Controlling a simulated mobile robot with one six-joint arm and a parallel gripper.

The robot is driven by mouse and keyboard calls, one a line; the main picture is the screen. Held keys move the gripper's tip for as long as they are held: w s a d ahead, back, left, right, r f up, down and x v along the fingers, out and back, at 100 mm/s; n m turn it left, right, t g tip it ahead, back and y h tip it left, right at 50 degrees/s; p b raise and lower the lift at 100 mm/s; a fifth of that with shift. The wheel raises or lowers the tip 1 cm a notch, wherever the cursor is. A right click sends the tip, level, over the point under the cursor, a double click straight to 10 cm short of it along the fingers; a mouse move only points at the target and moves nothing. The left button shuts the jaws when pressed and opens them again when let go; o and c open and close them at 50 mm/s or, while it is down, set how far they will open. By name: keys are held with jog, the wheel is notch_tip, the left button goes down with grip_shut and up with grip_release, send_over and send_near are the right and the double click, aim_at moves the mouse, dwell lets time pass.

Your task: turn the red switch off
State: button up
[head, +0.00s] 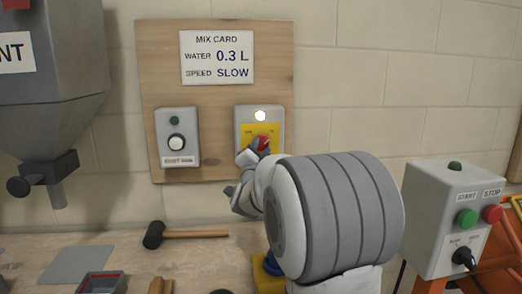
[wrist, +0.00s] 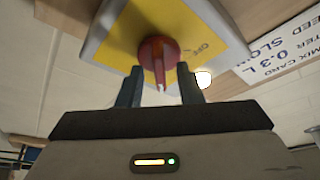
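The red switch (head: 263,142) is a rotary knob on a yellow plate (head: 248,131) on a grey box, fixed to the wooden board. The lamp (head: 260,115) above it glows white. In the wrist view the red knob (wrist: 158,60) is close ahead, with "OFF" printed on the plate to its right. My gripper (wrist: 160,86) is open, with one finger on each side of the knob's narrow handle. Gaps show between the fingers and the handle. In the head view my gripper (head: 246,172) and wrist cover the lower part of the switch box.
A mix card (head: 217,57) hangs above. A second grey switch box (head: 177,138) is left on the board. A hammer (head: 185,233) lies on the bench. A start/stop box (head: 449,220) stands right, a grey hopper (head: 50,75) left.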

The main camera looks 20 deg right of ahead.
jog(key=shift+c, duration=0.2)
grip_shut()
